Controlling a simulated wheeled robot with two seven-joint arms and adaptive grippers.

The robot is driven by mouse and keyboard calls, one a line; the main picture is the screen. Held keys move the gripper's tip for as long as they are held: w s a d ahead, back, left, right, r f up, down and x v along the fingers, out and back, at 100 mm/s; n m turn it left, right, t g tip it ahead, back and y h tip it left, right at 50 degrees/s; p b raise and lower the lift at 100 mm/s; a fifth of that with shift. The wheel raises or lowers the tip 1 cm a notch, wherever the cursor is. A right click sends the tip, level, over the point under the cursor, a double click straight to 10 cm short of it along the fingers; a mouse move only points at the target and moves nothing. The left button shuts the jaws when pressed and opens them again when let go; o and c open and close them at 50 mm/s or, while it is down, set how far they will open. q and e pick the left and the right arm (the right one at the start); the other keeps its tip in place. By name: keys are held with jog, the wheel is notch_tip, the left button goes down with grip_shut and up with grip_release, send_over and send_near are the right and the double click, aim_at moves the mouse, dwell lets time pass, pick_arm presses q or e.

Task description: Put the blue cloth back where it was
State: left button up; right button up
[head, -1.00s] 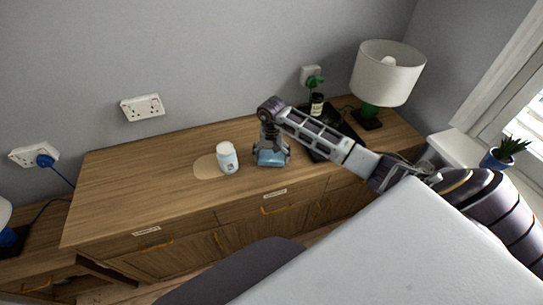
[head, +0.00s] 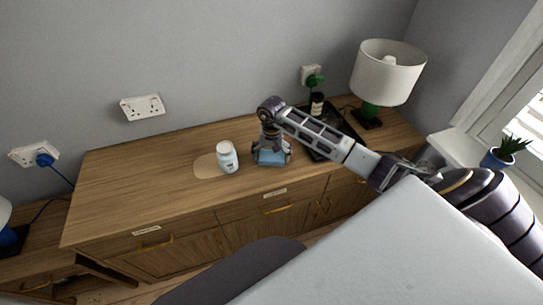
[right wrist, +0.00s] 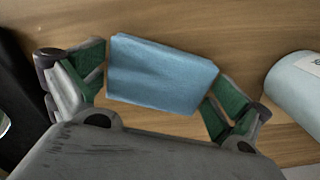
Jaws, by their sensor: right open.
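The blue cloth (head: 271,157) is a folded block lying on the wooden sideboard, just right of a white bottle. In the right wrist view the cloth (right wrist: 160,75) lies between the two green-padded fingers. My right gripper (head: 271,152) points down over the cloth from above, with a finger on either side of it. The right gripper (right wrist: 158,84) is open in the wrist view. The fingers are close to the cloth's two ends; I cannot tell whether they touch it. My left gripper is not in view.
The white bottle (head: 227,157) stands close left of my right gripper, by a pale oval patch (head: 205,167). A black tray (head: 322,143) with a dark bottle (head: 317,104) and a lamp (head: 387,75) are to the right. The sideboard's left part (head: 120,190) is clear.

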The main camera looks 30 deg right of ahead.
aim_at(272, 155)
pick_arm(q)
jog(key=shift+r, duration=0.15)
pick_arm(e)
jog(key=shift+r, duration=0.1)
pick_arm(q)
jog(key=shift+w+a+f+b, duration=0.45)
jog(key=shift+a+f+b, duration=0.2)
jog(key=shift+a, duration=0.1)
pick_arm(e)
notch_tip(272, 155, up, 12)
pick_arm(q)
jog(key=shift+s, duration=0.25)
